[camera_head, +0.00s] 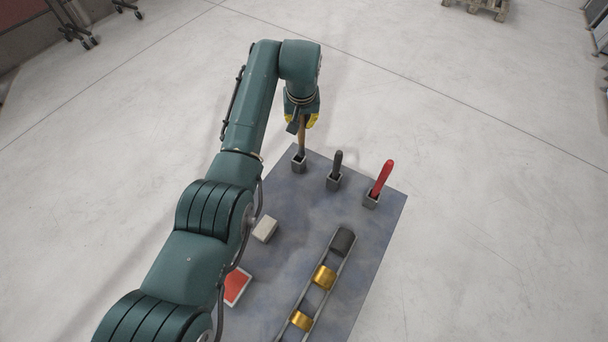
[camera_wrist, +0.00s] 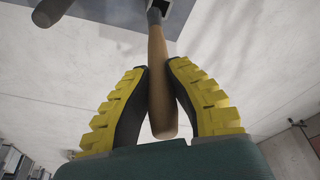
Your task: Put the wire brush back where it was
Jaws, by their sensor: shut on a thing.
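My gripper (camera_head: 302,121) is at the far left corner of the grey-blue table (camera_head: 285,270), pointing down. Its yellow-backed fingers (camera_wrist: 158,72) are shut on the wooden handle of the wire brush (camera_head: 301,140). In the wrist view the brush (camera_wrist: 159,50) runs straight between the fingers, with a grey metal part beyond the wood. The brush is roughly upright, its lower end at the left square holder (camera_head: 299,164). This end appears to be in the holder's opening; how deep it sits, and the bristles, cannot be seen.
A dark-handled tool (camera_head: 337,162) and a red-handled tool (camera_head: 382,178) stand in holders to the right.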

